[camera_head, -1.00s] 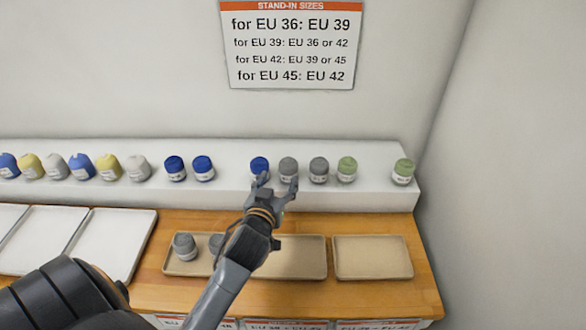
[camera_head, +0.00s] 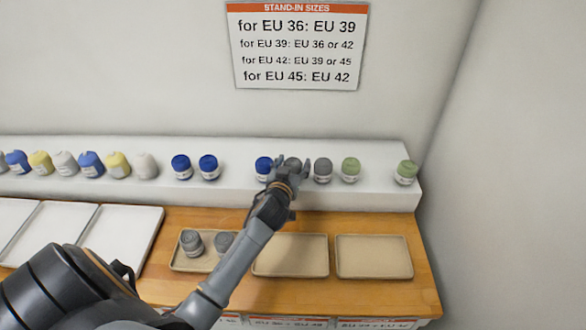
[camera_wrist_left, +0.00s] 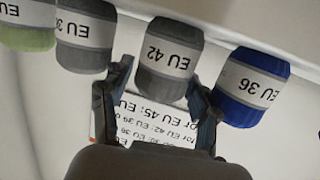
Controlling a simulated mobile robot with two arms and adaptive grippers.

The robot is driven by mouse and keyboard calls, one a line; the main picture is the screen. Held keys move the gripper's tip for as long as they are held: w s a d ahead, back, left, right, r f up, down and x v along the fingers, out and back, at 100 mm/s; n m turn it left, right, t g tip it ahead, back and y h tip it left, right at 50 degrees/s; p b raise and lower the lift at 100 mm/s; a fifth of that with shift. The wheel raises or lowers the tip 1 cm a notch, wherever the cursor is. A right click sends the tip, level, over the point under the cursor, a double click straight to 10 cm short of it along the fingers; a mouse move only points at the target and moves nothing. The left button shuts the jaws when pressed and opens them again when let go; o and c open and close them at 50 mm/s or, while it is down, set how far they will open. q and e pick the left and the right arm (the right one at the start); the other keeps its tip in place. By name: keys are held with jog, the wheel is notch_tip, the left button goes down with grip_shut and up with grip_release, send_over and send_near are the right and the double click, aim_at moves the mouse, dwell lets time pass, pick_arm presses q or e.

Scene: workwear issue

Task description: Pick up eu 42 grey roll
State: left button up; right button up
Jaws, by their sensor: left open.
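The grey roll labelled EU 42 (camera_wrist_left: 168,58) shows in the left wrist view, upside down in the picture, between the fingertips of my left gripper (camera_wrist_left: 160,98). In the head view this grey roll (camera_head: 293,163) stands on the white shelf (camera_head: 235,190), partly hidden by my left gripper (camera_head: 289,170). The gripper is open, with one finger on each side of the roll; I cannot tell whether they touch it. My right gripper is not in view.
A blue roll labelled EU 36 (camera_wrist_left: 251,86) and another grey roll (camera_wrist_left: 86,38) stand close on either side. Green rolls (camera_head: 350,168) are farther right. Below, one tan tray (camera_head: 176,262) holds grey rolls; two trays (camera_head: 290,270) (camera_head: 373,272) are empty.

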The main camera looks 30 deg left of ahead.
pick_arm(q)
jog(key=c, duration=1)
jog(key=shift+o, duration=0.2)
jog(key=shift+r, duration=0.15)
